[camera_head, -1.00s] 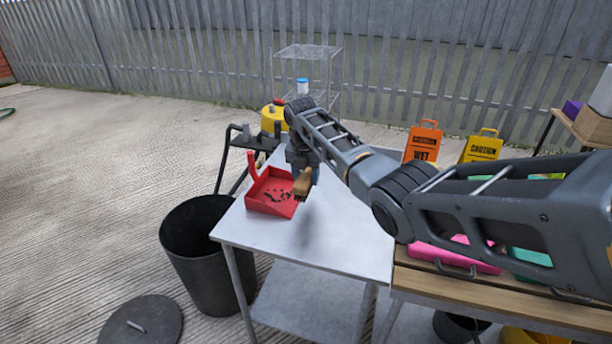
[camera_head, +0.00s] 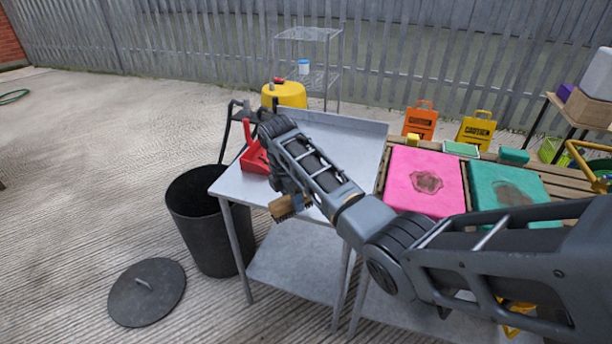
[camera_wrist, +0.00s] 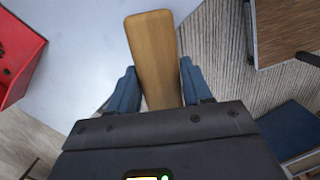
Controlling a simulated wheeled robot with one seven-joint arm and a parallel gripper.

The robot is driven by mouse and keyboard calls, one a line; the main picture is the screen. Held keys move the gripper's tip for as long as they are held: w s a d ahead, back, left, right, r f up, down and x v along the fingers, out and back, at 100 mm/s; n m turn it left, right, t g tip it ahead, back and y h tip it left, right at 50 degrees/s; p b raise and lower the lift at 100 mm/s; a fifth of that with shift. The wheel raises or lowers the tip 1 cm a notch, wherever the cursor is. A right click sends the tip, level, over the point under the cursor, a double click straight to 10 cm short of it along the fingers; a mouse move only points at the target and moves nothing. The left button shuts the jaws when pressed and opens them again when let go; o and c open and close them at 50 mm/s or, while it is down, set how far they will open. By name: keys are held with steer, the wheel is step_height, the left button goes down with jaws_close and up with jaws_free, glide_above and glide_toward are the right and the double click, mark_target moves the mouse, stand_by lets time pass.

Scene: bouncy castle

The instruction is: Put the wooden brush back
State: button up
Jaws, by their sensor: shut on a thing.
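The wooden brush (camera_head: 286,206) is in my gripper (camera_head: 298,200), which is shut on it. In the head view it hangs just off the front edge of the metal table, bristles facing down. In the wrist view the brush's wooden back (camera_wrist: 153,50) points away between the two blue fingers of my gripper (camera_wrist: 156,88). The red dustpan (camera_head: 256,160) lies on the metal table, partly hidden behind my arm; its edge also shows at the left of the wrist view (camera_wrist: 22,50).
The metal table (camera_head: 240,187) has clear surface right of the dustpan. A black bin (camera_head: 200,225) stands left of it, its lid (camera_head: 147,292) on the ground. A wooden bench at right holds a pink pad (camera_head: 424,182), a teal pad (camera_head: 507,192) and small sponges.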

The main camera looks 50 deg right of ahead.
steer(key=s+a+f+m, duration=0.2)
steer(key=s+a+m, duration=0.2)
steer(key=a, duration=0.3)
steer(key=s+a+f+m+g+y, duration=0.1)
steer(key=s+a+f+m, duration=0.1)
steer(key=s+a+m, duration=0.2)
steer(key=s+a+f+m, duration=0.2)
steer(key=s+a+m, duration=0.2)
steer(key=a+m, duration=0.3)
steer(key=a, duration=0.5)
steer(key=shift+s+a+m+y, duration=0.2)
steer(key=shift+m+y, duration=0.1)
steer(key=shift+y, duration=0.1)
steer(key=shift+d+f, duration=0.1)
